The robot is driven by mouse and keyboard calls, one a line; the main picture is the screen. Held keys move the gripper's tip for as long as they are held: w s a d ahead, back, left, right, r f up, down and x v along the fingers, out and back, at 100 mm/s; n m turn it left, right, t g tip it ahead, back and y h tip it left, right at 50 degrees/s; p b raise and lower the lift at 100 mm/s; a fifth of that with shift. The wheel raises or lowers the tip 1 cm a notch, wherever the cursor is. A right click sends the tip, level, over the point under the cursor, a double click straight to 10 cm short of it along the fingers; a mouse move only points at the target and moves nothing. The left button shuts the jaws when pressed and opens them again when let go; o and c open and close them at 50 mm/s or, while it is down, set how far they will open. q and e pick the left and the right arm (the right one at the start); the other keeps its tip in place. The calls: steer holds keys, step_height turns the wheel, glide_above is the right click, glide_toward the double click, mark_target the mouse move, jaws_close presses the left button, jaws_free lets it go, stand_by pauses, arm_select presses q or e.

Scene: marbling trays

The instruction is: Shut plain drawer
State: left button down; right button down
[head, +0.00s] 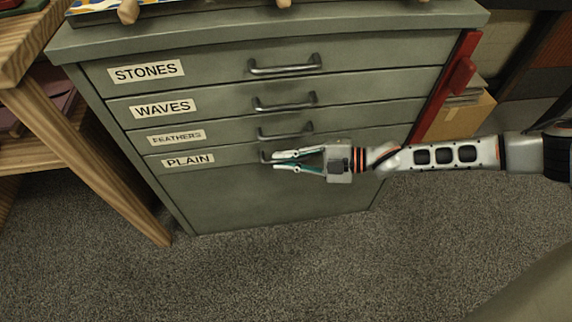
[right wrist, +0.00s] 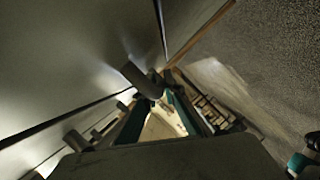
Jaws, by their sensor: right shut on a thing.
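The plain drawer (head: 225,172) is the lowest labelled drawer of a grey-green metal cabinet, with its PLAIN label (head: 188,160) at the left. Its front looks about level with the drawers above, but I cannot tell if a small gap remains. My right gripper (head: 275,160) comes in from the right and is shut on the plain drawer's handle (head: 264,156), which is mostly hidden behind the fingers. In the right wrist view, the fingers (right wrist: 155,97) close around the grey handle (right wrist: 139,80) beside the drawer front. My left gripper is not in view.
Above are the feathers drawer (head: 225,137), waves drawer (head: 220,105) and stones drawer (head: 215,70), all looking shut. A wooden table (head: 85,150) stands close at left. A red piece (head: 447,90) and a cardboard box (head: 465,115) are at right. Carpet in front is clear.

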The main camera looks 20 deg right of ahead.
steer(key=shift+w+d+r, duration=0.1)
steer(key=shift+w+d, duration=0.1)
steer(key=shift+w, duration=0.1)
steer(key=c, duration=2.4)
jaws_free()
steer(key=shift+s+d, duration=0.1)
steer(key=v, duration=1.1)
steer(key=shift+s+d+r, duration=0.2)
steer(key=shift+s, duration=0.05)
